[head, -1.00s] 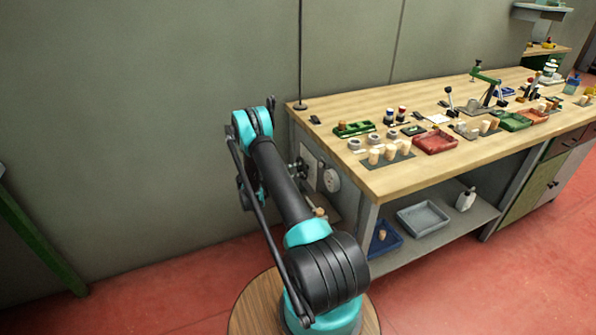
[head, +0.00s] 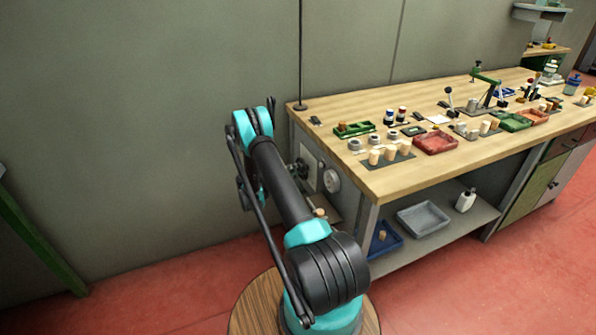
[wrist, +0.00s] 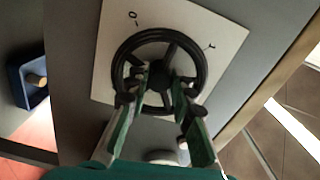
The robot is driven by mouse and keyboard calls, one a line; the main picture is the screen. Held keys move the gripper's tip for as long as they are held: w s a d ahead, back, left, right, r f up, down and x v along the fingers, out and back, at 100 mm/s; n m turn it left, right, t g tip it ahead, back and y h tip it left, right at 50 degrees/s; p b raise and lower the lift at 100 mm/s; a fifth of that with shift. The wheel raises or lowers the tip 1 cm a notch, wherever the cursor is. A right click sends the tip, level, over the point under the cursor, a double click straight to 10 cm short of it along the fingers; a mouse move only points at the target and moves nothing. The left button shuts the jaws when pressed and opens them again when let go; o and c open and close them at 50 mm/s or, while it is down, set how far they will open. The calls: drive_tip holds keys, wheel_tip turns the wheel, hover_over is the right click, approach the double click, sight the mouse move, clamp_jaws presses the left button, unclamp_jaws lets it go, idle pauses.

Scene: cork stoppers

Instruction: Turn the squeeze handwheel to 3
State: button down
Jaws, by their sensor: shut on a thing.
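The squeeze handwheel (wrist: 158,62) is a black spoked wheel on a white plate (wrist: 110,50) with printed marks, in the wrist view. I read a 0 and what looks like a 1 near its rim; a 3 cannot be made out. My gripper (wrist: 151,98) has its green-sided fingers at the near part of the wheel, shut on it, across the rim and spokes. In the head view the handwheel (head: 300,169) is a small dark shape at the bench's end panel, partly behind my arm.
The wooden bench top (head: 390,182) holds cork stoppers, trays and small tools. A blue tray (head: 396,246) and a grey tray (head: 424,230) stand on the shelf below. Open red floor lies in front.

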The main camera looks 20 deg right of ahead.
drive_tip(key=shift+f, duration=0.1)
drive_tip(key=c, duration=1.6)
unclamp_jaws()
drive_tip(key=shift+a, duration=0.1)
drive_tip(key=a, duration=1.2)
drive_tip(key=shift+s, duration=0.25)
